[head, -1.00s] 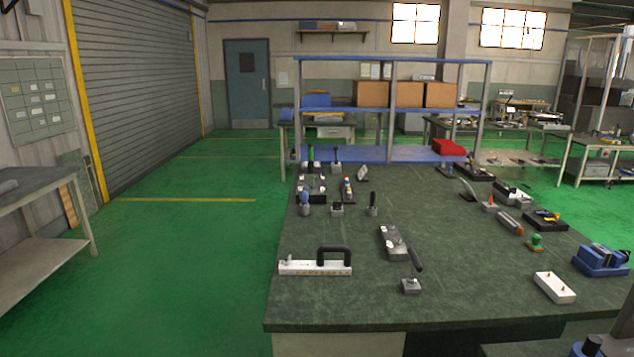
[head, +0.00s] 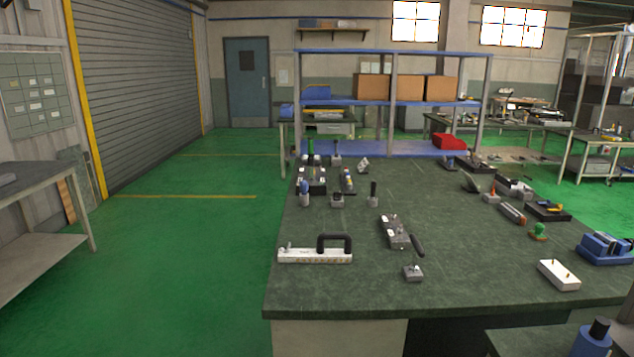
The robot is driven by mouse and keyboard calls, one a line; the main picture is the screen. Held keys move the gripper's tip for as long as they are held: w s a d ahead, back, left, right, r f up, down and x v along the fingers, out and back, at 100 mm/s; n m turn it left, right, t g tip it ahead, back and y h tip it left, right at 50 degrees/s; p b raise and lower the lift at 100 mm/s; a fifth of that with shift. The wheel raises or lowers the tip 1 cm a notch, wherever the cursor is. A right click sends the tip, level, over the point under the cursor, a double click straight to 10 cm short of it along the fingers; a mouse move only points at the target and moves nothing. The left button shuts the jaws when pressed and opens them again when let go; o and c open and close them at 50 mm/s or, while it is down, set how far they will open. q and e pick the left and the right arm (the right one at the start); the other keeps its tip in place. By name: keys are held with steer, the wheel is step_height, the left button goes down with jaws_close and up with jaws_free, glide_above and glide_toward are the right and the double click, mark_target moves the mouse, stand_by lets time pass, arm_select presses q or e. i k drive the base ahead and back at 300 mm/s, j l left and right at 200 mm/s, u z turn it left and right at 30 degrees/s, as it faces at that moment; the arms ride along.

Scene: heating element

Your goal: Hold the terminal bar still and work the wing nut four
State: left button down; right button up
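A white bar (head: 325,256) with a row of small marks along its front lies near the front left of the dark green bench top. It looks like the terminal bar. A black arched handle (head: 334,237) stands on its right half. A small metal piece (head: 289,246) stands on its left end; it may be the wing nut, but it is too small to tell. Neither of my grippers is in view, and nothing touches the bar.
A grey block with a dark lever (head: 394,231), a small grey block (head: 413,273) and a white block with brass pins (head: 559,275) lie to the right on the bench (head: 340,298). Several tools stand farther back. Green floor is clear left of the bench.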

mark_target(285, 251)
steer(key=i+l, duration=0.15)
steer(key=i, duration=0.6)
steer(key=i+l, duration=0.1)
steer(key=i, duration=0.6)
